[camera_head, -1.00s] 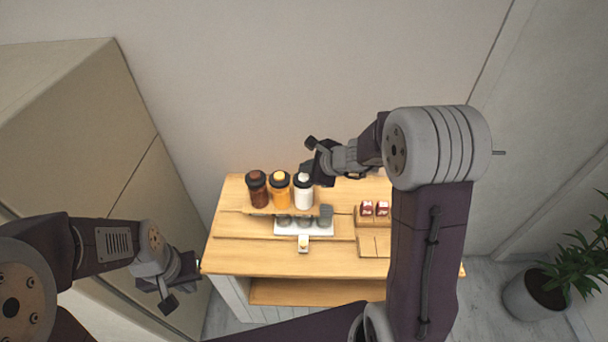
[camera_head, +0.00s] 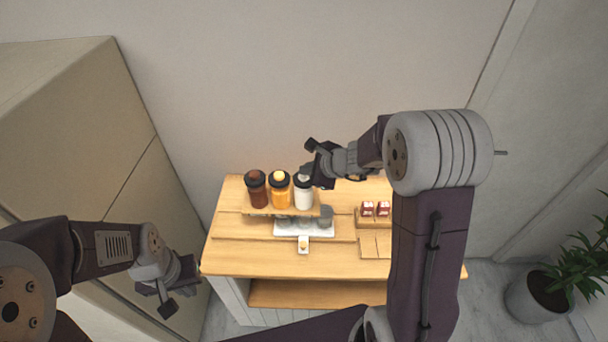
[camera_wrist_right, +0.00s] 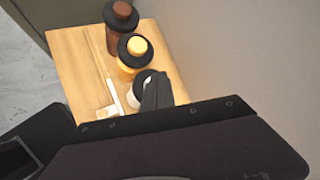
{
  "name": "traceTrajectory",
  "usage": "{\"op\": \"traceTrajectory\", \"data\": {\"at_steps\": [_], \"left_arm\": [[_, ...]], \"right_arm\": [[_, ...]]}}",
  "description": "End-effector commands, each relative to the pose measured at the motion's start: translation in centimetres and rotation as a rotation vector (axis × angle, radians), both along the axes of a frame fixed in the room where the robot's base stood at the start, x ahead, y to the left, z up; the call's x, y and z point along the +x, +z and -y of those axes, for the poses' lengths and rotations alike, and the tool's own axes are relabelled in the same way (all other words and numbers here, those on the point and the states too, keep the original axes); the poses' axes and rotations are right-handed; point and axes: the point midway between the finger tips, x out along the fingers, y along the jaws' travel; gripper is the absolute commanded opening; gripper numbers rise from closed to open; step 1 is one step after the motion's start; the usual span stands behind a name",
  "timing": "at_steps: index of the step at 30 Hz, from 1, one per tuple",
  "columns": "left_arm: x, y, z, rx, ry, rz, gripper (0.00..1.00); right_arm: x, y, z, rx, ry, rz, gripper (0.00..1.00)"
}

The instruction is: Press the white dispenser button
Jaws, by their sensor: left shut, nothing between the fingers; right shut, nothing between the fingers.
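The white dispenser (camera_head: 303,196) is the rightmost of three bottles on a raised wooden shelf on the cart. It has a dark collar, and its button on top is largely hidden by my right gripper. My right gripper (camera_head: 309,177) is shut and empty, with its fingertips at the top of the white dispenser. In the right wrist view, the shut fingers (camera_wrist_right: 156,90) overlap the dispenser's dark collar, and a little of its white body (camera_wrist_right: 132,98) shows beside them. I cannot tell whether they touch the button. My left gripper (camera_head: 165,292) is shut and empty, low at the left, away from the cart.
The brown dispenser (camera_head: 256,192) and the yellow dispenser (camera_head: 279,194) stand close to the left of the white one. A white tray (camera_head: 304,232) lies in front of the shelf. Small red-and-white items (camera_head: 375,208) sit at the right. The cart's front left top (camera_head: 240,258) is clear.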

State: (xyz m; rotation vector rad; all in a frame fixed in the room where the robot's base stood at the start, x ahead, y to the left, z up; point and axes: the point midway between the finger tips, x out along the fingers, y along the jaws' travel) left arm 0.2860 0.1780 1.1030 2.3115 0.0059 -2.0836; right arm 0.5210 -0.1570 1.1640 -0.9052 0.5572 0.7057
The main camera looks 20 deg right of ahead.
Motion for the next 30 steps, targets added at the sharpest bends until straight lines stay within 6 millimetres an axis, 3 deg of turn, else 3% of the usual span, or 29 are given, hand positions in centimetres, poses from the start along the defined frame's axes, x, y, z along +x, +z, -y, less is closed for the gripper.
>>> {"op": "traceTrajectory", "data": {"at_steps": [23,30], "left_arm": [[0.0,1.1,0.0,0.0,0.0,0.0,0.0],[0.0,3.3,0.0,0.0,0.0,0.0,0.0]], "right_arm": [[0.0,1.4,0.0,0.0,0.0,0.0,0.0],[0.0,4.0,0.0,-0.001,0.001,0.001,0.0]]}}
